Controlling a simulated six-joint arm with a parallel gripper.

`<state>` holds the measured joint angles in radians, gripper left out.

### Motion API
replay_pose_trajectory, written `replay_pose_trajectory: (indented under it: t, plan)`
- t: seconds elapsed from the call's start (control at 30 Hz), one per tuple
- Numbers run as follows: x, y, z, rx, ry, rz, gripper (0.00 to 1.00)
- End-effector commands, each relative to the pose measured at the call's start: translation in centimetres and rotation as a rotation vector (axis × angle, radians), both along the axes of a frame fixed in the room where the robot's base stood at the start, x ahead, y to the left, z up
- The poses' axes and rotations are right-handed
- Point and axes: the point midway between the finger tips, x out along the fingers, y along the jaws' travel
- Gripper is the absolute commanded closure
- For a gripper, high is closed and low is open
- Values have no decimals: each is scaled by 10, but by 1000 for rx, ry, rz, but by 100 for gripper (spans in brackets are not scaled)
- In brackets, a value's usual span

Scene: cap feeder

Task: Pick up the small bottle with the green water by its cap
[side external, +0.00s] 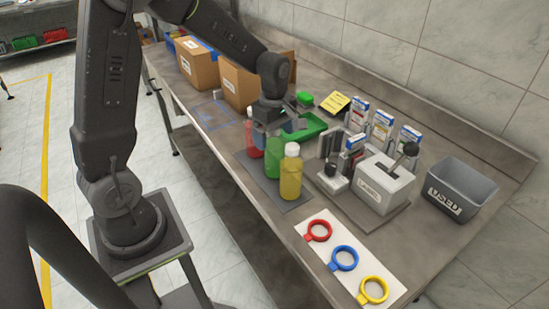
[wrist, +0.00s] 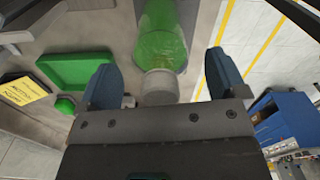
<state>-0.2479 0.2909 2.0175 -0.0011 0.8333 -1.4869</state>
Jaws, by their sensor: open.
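The small bottle with green water (side external: 273,158) stands upright between the red and yellow bottles in the side view. My gripper (side external: 270,120) is over it and hides its cap there. In the wrist view the green bottle (wrist: 163,38) shows at the top middle, with its pale grey cap (wrist: 159,87) toward me. My gripper (wrist: 162,84) is open, with one blue finger on each side of the cap and a visible gap on both sides. Whether the fingers are low enough to be level with the cap is hard to tell.
A red bottle (side external: 251,140) and a yellow bottle (side external: 291,176) stand close on either side. A green tray (side external: 304,127) lies behind. A labelled grey box (side external: 383,187), a USED bin (side external: 460,187) and a white card with coloured rings (side external: 345,262) are to the right.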

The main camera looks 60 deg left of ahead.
Motion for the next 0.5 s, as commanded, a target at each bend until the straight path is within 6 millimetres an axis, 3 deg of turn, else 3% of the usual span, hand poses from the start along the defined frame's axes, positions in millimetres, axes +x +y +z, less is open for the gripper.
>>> replay_pose_trajectory:
  t: [0.33, 0.5]
  plan:
    - [0, 0, -9, -1, -1, -1, 10]
    - [0, 0, -9, -1, -1, -1, 27]
